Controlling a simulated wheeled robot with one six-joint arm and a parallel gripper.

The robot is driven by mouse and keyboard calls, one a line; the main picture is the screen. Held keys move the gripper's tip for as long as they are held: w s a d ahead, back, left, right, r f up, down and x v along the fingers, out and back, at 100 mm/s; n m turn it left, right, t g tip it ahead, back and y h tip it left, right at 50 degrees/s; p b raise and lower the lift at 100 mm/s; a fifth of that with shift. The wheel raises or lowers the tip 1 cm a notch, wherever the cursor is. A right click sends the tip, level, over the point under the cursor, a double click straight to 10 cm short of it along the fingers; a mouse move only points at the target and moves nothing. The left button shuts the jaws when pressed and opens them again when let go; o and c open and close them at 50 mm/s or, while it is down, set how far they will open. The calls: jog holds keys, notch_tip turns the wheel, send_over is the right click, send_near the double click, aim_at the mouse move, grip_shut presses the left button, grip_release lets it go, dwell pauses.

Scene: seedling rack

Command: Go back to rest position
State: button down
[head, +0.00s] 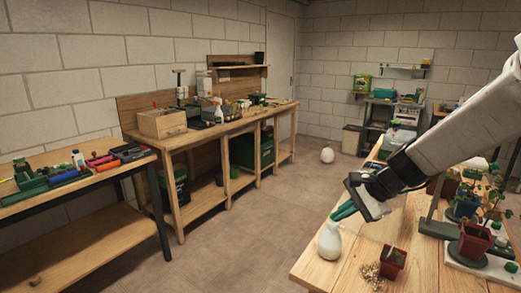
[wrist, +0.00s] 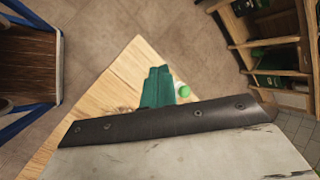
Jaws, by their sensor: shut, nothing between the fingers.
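My gripper (head: 345,210) reaches in from the right in the head view, above the near left corner of the light wooden table (head: 322,272). Its green fingers are shut with nothing between them. In the wrist view the shut green fingers of my gripper (wrist: 157,72) point out over the table corner (wrist: 116,92).
Workbenches (head: 205,140) line the left wall. The floor (head: 245,235) between is mostly clear.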

jog(key=s+d+r+n+h, duration=0.1)
jog(key=s+n, duration=0.3)
jog(key=s, duration=0.5)
jog(key=s+d+r+n+g+h, duration=0.1)
jog(key=s+d+r+n+h, duration=0.1)
jog(key=s, duration=0.8)
jog(key=s+d+r+n+g+h, duration=0.1)
jog(key=s+d+r+n+h, duration=0.1)
jog(key=s+n, duration=0.4)
jog(key=shift+s+r+n+h, duration=0.4)
jog(key=shift+s+r+h, duration=0.4)
jog(key=shift+s, duration=0.85)
jog(key=shift+g, duration=0.3)
